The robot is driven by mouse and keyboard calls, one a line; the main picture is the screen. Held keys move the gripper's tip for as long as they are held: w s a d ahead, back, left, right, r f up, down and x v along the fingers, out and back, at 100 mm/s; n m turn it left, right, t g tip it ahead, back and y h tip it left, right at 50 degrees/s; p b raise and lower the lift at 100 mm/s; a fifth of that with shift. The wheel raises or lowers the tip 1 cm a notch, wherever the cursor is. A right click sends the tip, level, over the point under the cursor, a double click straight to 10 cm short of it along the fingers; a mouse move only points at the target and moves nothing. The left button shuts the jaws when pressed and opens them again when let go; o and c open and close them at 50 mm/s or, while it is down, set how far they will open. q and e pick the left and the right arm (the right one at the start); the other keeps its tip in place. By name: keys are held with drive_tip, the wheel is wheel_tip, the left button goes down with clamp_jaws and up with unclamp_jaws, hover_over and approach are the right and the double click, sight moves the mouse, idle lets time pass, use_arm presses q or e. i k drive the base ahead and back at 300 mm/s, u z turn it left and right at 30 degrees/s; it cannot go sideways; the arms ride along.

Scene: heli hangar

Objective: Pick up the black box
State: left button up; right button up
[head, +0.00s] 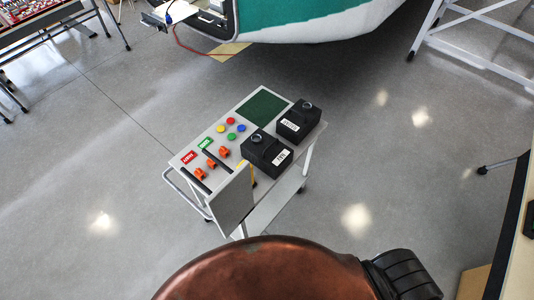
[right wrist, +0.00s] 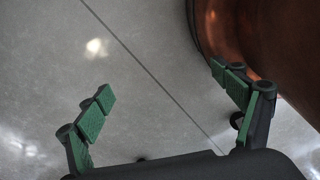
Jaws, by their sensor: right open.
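Two black boxes with white labels stand on a small grey cart (head: 222,127). One black box (head: 266,153) is nearer to me, and the other black box (head: 299,119) is farther back and to the right. Both are upright, each with a round knob on top. My right gripper (right wrist: 168,88) shows in the right wrist view with its green-padded fingers wide apart and nothing between them. It is over bare floor, and no box shows in that view. My left gripper is not in the head view.
The cart also carries a green pad (head: 263,106), coloured buttons (head: 231,128) and orange clips (head: 211,163). A grey panel (head: 232,202) hangs at its near side. A green and white helicopter (head: 300,20) stands behind. A white frame (head: 480,40) is at the far right. Floor around the cart is clear.

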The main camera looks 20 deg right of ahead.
sight(268, 154)
drive_tip(key=k, duration=0.45)
drive_tip(key=u, duration=0.75)
drive_tip(key=i, duration=0.6)
drive_tip(key=z, duration=1.6)
